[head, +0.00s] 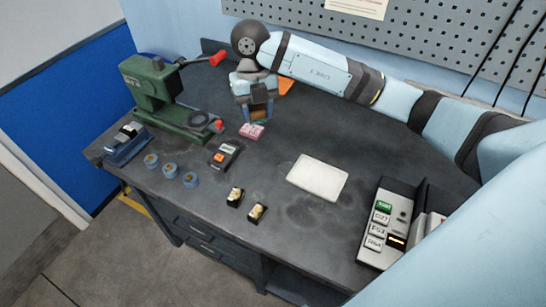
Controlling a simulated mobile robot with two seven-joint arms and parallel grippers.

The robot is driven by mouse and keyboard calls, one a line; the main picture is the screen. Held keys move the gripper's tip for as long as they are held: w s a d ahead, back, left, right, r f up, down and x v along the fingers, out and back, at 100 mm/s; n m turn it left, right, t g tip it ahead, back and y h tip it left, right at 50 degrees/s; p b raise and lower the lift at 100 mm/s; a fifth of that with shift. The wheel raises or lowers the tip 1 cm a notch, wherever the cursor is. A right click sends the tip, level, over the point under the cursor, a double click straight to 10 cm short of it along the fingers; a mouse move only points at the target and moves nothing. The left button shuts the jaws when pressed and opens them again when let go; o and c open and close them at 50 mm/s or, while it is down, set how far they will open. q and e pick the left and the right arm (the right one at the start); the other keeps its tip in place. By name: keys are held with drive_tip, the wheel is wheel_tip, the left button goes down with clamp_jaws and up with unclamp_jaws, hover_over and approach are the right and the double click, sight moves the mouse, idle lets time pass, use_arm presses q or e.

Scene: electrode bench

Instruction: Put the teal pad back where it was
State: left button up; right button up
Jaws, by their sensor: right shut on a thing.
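My right gripper (258,118) reaches in from the right and points down over the back of the bench, between the green press and the white sheet. It is shut on a small brownish thing (258,114) that shows between its fingers. The fingers hide part of it, and I cannot tell whether it touches the bench. I cannot make out a teal pad anywhere in the head view. A pink block (252,131) lies just in front of the gripper. An orange piece (286,87) lies behind it, partly hidden. My left gripper is not in view.
A green press (155,95) with a red-tipped lever stands at the left. Several blue round pieces (170,170), a black meter (224,155), two small dark blocks (235,196) and a white sheet (318,177) lie in front. A button panel (385,225) stands at right.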

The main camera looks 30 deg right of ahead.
drive_tip(key=p, duration=0.1)
hover_over(260, 171)
wheel_tip(260, 171, down, 14)
drive_tip(key=shift+w, duration=0.1)
wheel_tip(260, 171, down, 5)
drive_tip(key=shift+f+p, duration=0.15)
drive_tip(key=shift+p, duration=0.3)
drive_tip(key=shift+f, duration=0.2)
drive_tip(key=o, duration=0.9)
